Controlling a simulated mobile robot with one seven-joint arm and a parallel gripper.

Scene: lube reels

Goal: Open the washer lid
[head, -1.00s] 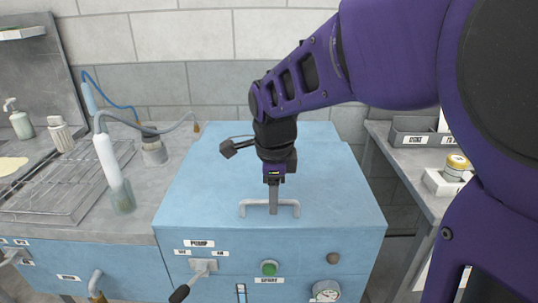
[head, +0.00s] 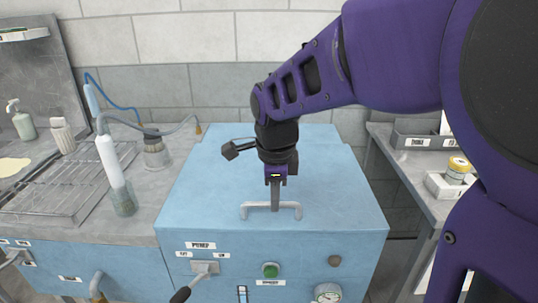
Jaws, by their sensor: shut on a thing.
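The washer is a blue box with a blue lid (head: 205,190) on top. The lid lies flat and looks closed. A grey bar handle (head: 250,207) stands on the front part of the lid. My gripper (head: 274,207) points straight down from above and is shut on the middle of this handle. The front panel (head: 225,240) below carries a pump lever (head: 203,270), a green button (head: 270,270) and a gauge (head: 328,292).
On the left, a grey counter holds a wire rack (head: 75,185), a clear bottle (head: 115,175) with hoses and a pump bottle (head: 23,125). On the right, a bench holds a grey bin (head: 415,135) and a yellow-capped jar (head: 457,168). A block wall stands close behind.

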